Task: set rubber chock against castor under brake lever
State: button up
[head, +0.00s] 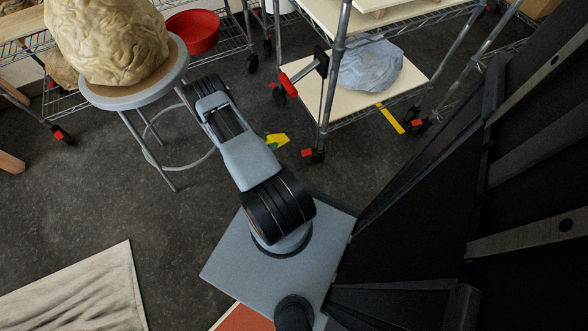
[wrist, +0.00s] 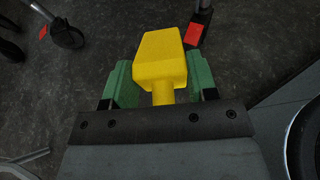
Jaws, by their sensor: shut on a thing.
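My gripper (wrist: 160,84) has green fingers. It is shut on the yellow rubber chock (wrist: 158,58), a blocky wedge with a narrower stem between the fingers. In the head view the chock (head: 281,139) shows just beyond my forearm, low near the floor. The nearest castor (head: 316,156) is at the cart's front left corner, to the right of the chock. Its red brake lever (head: 307,152) also shows in the wrist view (wrist: 195,35), just beyond and right of the chock's tip. A gap appears between them; contact with the floor cannot be told.
The wire cart's lower shelf (head: 345,110) holds a blue-grey lump (head: 370,65). Another castor (wrist: 68,34) stands at the wrist view's upper left. A round stool (head: 140,92) bears a tan lump. Dark floor lies open at left.

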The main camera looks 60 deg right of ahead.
jog(key=s+d+f+m+g+y, duration=0.1)
jog(key=s+f+m+g, duration=0.1)
jog(key=s+f, duration=0.35)
jog(key=f+b, duration=0.2)
jog(key=f, duration=0.2)
jog(key=f+b, duration=0.2)
jog(key=f, duration=0.2)
jog(key=s+f+b, duration=0.1)
jog(key=f+b, duration=0.1)
jog(key=f, duration=0.1)
jog(key=shift+d+f, duration=0.1)
jog(key=shift+f, duration=0.3)
jog(key=shift+f+b, duration=1.45)
jog(key=shift+f, duration=1.15)
jog(key=shift+f, duration=0.1)
jog(key=o, duration=0.7)
